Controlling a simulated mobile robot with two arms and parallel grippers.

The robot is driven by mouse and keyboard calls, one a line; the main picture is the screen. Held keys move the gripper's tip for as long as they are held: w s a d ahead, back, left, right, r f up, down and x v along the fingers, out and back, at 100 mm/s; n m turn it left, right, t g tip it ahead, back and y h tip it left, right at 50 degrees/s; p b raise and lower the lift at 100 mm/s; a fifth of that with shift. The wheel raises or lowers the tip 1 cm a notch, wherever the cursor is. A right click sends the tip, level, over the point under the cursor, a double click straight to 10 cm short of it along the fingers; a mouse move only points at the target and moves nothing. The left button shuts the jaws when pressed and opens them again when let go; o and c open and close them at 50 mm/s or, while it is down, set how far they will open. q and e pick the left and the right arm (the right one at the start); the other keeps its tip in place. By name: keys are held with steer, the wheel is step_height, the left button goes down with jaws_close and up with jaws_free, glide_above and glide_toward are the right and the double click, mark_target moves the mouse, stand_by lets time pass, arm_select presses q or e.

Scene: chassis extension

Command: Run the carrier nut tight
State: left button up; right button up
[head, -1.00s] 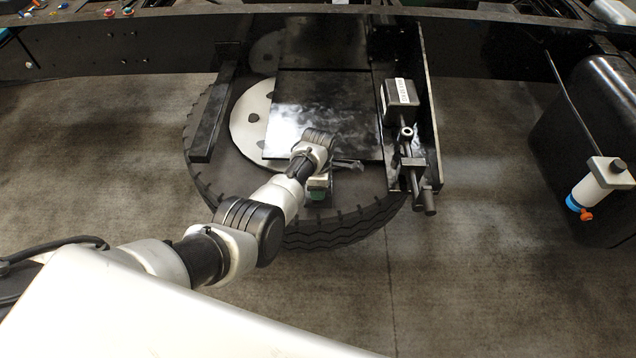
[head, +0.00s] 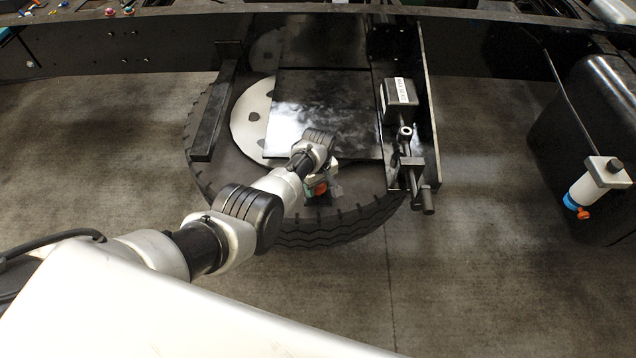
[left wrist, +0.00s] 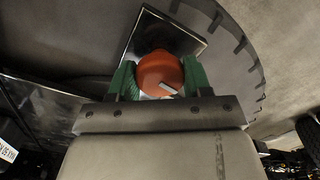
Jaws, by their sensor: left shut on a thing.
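An orange-red rounded part (left wrist: 160,72), which looks like the carrier nut, sits between the two green fingers of my left gripper (left wrist: 158,82) in the left wrist view. The fingers are shut on its sides. A dark square plate with a bright rim (left wrist: 140,38) lies just beyond it. In the head view a bit of the orange nut (head: 320,188) shows below my wrist, at the front edge of the black carrier plate (head: 325,115). My wrist hides most of the grip. My right gripper is in neither view.
The spare tyre (head: 345,222) lies flat under the carrier plate. A black bracket with a labelled box (head: 399,92) and a rod mechanism stands to the right. A black tank (head: 585,150) is at far right. Bare floor (head: 480,290) lies in front.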

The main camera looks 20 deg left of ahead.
arm_select(q)
steer(key=m, duration=0.3)
steer(key=shift+m, duration=0.3)
steer(key=m, duration=0.4)
steer(key=shift+m, duration=0.3)
steer(key=m, duration=0.4)
steer(key=shift+m, duration=0.3)
steer(key=m, duration=0.3)
steer(key=shift+m, duration=0.3)
steer(key=m, duration=1.1)
steer(key=shift+m, duration=2.1)
